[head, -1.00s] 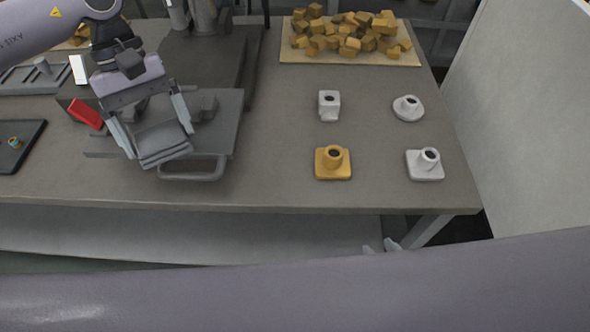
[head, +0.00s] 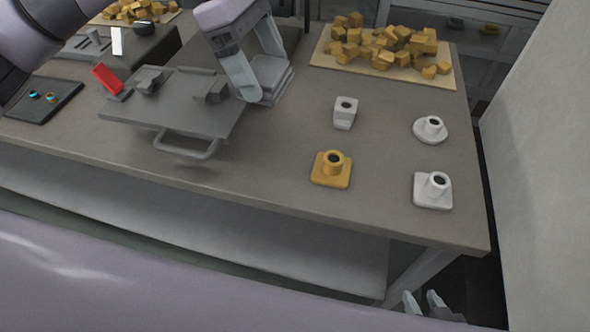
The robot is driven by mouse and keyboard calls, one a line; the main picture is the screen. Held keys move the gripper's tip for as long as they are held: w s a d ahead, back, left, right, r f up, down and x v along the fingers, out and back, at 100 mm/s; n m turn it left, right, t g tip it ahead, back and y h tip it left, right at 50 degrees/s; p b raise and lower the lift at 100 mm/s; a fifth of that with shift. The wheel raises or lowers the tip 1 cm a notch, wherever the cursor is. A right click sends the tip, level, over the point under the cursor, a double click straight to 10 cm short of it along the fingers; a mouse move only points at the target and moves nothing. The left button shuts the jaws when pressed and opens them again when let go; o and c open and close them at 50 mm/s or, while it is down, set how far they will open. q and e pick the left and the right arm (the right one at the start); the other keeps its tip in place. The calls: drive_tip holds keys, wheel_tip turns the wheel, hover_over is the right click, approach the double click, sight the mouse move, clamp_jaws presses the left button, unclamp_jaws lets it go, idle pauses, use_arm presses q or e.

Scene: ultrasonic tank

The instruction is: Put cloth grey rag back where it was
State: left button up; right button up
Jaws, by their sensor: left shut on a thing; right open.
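My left gripper (head: 258,72) is shut on the grey rag (head: 274,72), a folded grey cloth. It holds the rag to the right of the grey plate with a handle (head: 165,115), over the back middle of the table. I cannot tell whether the rag touches the table. My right gripper (head: 424,302) shows only its pale fingertips at the bottom right, low beyond the table's front edge; it is open and empty.
A board (head: 325,62) of yellow blocks lies at the back right. A yellow part (head: 331,177) and white parts (head: 345,118), (head: 431,130), (head: 434,199) stand on the right. A red block (head: 106,78) and a dark tray (head: 62,105) are left. The table's front middle is clear.

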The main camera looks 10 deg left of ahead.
use_arm(q)
drive_tip(key=shift+w+d+r+n, duration=0.1)
drive_tip(key=shift+d+n, duration=0.2)
drive_tip(key=shift+d, duration=0.1)
wheel_tip(320, 180, down, 20)
drive_tip(key=shift+r+p, duration=0.1)
drive_tip(key=shift+p, duration=0.7)
use_arm(e)
drive_tip(key=shift+d+r, duration=0.35)
drive_tip(key=shift+r, duration=0.4)
use_arm(q)
drive_tip(key=o, duration=0.7)
drive_tip(key=shift+o, duration=0.2)
use_arm(e)
drive_tip(key=shift+f, duration=0.2)
